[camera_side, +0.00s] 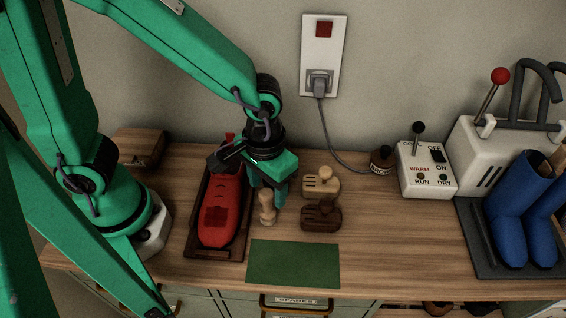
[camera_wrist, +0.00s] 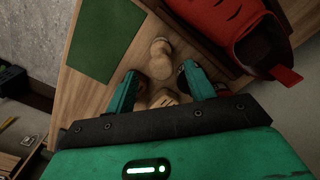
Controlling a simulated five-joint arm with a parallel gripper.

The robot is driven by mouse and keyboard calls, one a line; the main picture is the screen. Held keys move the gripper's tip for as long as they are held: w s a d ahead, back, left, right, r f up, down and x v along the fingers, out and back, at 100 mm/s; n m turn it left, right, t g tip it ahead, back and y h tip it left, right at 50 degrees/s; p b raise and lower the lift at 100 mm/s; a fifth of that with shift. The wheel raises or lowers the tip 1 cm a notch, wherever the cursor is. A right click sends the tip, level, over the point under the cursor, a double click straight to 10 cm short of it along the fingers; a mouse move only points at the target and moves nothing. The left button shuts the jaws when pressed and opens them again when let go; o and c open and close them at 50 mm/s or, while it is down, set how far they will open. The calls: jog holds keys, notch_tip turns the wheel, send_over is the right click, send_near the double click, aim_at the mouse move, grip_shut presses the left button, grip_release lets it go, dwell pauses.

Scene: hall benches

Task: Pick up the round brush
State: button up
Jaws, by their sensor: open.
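A small upright pale wooden piece (camera_side: 267,208) with a rounded top stands right of the red shoe; it looks like the round brush, though its bristles cannot be made out. It also shows in the wrist view (camera_wrist: 160,60), just beyond the fingertips. In the wrist view, the fingers (camera_wrist: 157,90) are apart.
A red shoe (camera_side: 219,215) lies in a dark tray (camera_side: 190,249) close on the left. A pale knobbed brush (camera_side: 323,184) and a dark one (camera_side: 321,217) sit to the right. A green mat (camera_side: 294,264) lies in front. The bench is clear farther right, before the control box (camera_side: 424,170).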

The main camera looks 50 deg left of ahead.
aim_at(267, 207)
jog(key=shift+s+a+f, duration=0.1)
jog(key=shift+f, duration=2.55)
jog(key=shift+c, duration=0.4)
jog(key=c, duration=1)
